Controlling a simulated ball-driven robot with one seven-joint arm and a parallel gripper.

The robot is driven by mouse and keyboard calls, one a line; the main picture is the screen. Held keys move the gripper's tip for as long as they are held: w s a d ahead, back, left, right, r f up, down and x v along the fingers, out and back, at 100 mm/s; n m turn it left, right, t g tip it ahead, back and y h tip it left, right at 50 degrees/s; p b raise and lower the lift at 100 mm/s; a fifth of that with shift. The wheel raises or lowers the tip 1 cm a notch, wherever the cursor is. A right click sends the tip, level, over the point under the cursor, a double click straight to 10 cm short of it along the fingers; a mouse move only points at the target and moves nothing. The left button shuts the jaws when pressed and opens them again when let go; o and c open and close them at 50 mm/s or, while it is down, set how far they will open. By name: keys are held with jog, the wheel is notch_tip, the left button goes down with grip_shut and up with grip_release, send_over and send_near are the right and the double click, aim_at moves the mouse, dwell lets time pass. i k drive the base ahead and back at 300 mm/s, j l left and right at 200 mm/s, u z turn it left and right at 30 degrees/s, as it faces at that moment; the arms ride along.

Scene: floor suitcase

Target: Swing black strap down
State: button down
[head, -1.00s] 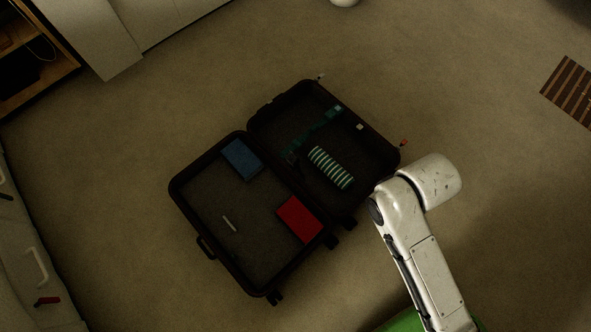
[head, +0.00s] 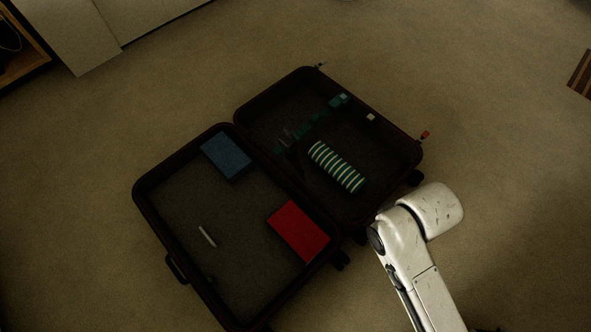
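An open black suitcase (head: 150,222) lies flat on the carpet in the head view, its two halves side by side. A dark green strap (head: 318,121) runs diagonally across the upper right half. A dark, buckle-like shape (head: 288,137) sits near that strap's lower left end. I cannot make out a separate black strap against the dark lining. My arm shows at the lower right, beside the suitcase, but my gripper is out of view.
A green-and-white striped roll (head: 336,167) lies in the right half. The left half holds a blue box (head: 227,156), a red box (head: 299,231) and a thin white stick (head: 207,236). Open carpet surrounds the suitcase.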

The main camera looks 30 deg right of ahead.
aim_at(293, 159)
jog(key=i+j, duration=0.15)
jog(key=j, duration=0.15)
jog(key=i+j+z, duration=0.1)
jog(key=j, duration=0.2)
jog(key=i+j+z, duration=0.1)
jog(key=j, duration=0.2)
jog(key=i+j, duration=0.15)
jog(key=j, duration=0.15)
